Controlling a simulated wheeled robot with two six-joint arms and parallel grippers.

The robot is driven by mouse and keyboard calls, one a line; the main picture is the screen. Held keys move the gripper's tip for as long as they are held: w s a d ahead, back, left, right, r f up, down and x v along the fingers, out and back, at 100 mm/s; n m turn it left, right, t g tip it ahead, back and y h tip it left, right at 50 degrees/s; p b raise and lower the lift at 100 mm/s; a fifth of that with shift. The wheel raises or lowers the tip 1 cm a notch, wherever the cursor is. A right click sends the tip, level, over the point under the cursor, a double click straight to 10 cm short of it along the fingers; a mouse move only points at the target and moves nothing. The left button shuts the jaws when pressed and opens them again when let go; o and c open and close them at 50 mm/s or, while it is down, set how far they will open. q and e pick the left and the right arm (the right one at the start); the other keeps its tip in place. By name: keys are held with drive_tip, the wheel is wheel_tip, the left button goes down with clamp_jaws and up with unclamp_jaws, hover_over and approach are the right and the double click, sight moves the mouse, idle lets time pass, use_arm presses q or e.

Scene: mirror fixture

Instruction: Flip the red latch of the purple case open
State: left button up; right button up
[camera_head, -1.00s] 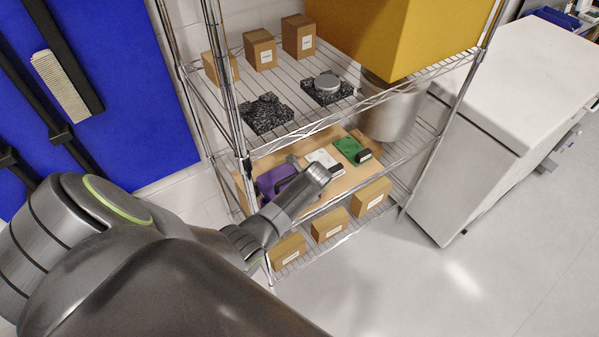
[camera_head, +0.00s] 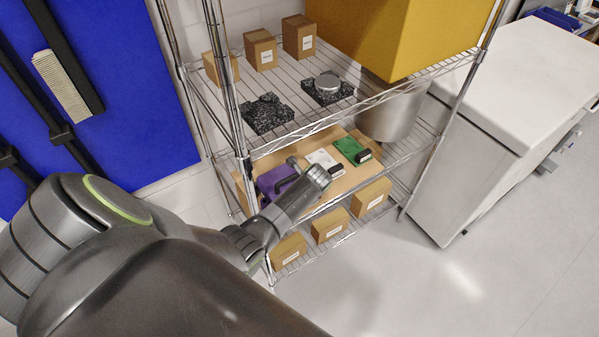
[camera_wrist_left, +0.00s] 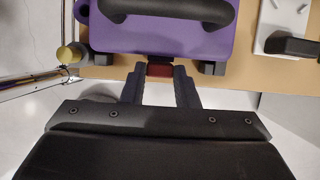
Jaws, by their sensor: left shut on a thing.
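The purple case (camera_head: 276,181) lies on the brown board of the middle shelf in the head view. In the left wrist view the purple case (camera_wrist_left: 165,38) fills the top, with a black handle (camera_wrist_left: 170,10) across it and dark feet or clasps along its near edge. The red latch (camera_wrist_left: 160,70) is at the middle of that near edge. My left gripper (camera_wrist_left: 160,78) is shut on the red latch, one finger on each side of it. In the head view my wrist hides the fingertips and latch. My right gripper is in neither view.
A white device (camera_head: 324,161) and a green device (camera_head: 351,150) lie right of the case on the board (camera_head: 343,183). The wire shelf above holds dark blocks (camera_head: 268,113) and cartons. A metal post (camera_head: 236,125) stands close to my arm. More cartons (camera_head: 330,226) sit below.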

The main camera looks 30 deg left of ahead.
use_arm(q)
drive_tip(key=shift+s+d+f+t+y, duration=0.15)
drive_tip(key=shift+d+y, duration=0.2)
drive_tip(key=shift+y, duration=0.15)
drive_tip(key=shift+s+d+f+t+y, duration=0.1)
drive_tip(key=shift+d+f+t+y, duration=0.05)
drive_tip(key=shift+d+y, duration=0.3)
drive_tip(key=s+d+f+t+y+b, duration=0.1)
drive_tip(key=d+f+t+y+b, duration=0.3)
drive_tip(key=y+b, duration=0.9)
drive_tip(key=shift+s+f+t+b, duration=0.55)
drive_tip(key=shift+f+b, duration=1.05)
drive_tip(key=shift+b, duration=3.2)
drive_tip(key=shift+w, duration=0.15)
drive_tip(key=o, duration=1)
